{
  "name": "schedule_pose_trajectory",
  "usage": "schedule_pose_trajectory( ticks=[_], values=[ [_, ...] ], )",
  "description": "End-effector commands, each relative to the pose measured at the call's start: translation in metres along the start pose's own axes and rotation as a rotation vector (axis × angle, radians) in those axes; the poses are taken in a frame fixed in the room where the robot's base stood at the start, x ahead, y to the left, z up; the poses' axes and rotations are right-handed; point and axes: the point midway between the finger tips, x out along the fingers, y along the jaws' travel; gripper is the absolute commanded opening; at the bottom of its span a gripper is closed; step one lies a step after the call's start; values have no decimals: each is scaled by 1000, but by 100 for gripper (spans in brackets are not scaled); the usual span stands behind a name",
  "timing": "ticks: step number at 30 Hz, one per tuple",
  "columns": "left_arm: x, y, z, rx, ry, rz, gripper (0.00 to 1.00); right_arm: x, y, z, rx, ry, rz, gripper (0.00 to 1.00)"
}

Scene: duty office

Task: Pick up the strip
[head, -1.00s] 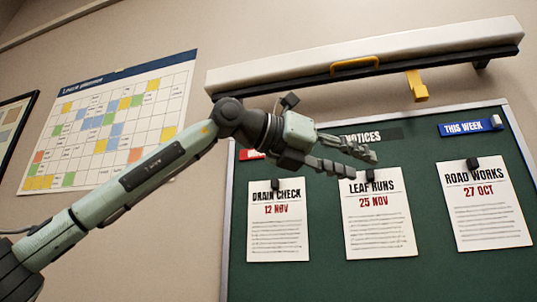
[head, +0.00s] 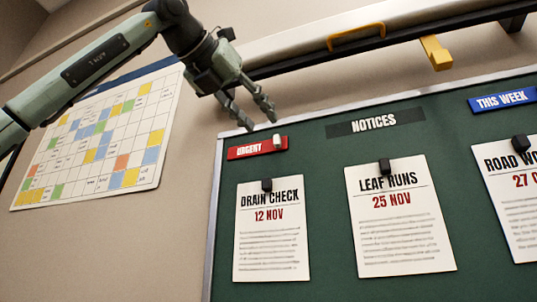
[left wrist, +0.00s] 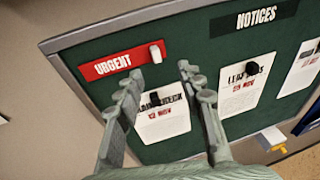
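A red strip reading URGENT (head: 250,151) lies flat on the green board near its upper left corner. A small white block (head: 280,141) sits at its right end. My left gripper (head: 260,123) is open and empty, its fingers pointing down at the board's top edge, just above the white block in the picture. In the left wrist view the red strip (left wrist: 105,66) lies beyond the left finger, and the white block (left wrist: 155,53) shows between the two open fingertips (left wrist: 160,72). A black NOTICES strip (head: 375,122) and a blue THIS WEEK strip (head: 502,100) are further right. My right gripper is not in view.
Several white notices, including DRAIN CHECK (head: 270,245) and LEAF RUNS (head: 402,235), hang under black clips on the green board (head: 325,200). A long light housing with a yellow handle (head: 355,36) and a yellow hook (head: 436,52) runs above. A calendar (head: 100,140) hangs at left.

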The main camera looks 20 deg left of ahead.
Motion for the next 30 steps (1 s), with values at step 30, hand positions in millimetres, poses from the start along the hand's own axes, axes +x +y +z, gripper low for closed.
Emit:
schedule_pose_trajectory(
  ticks=[30],
  values=[
    [70,6,0,0,0,-2,12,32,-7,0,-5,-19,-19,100]
  ],
)
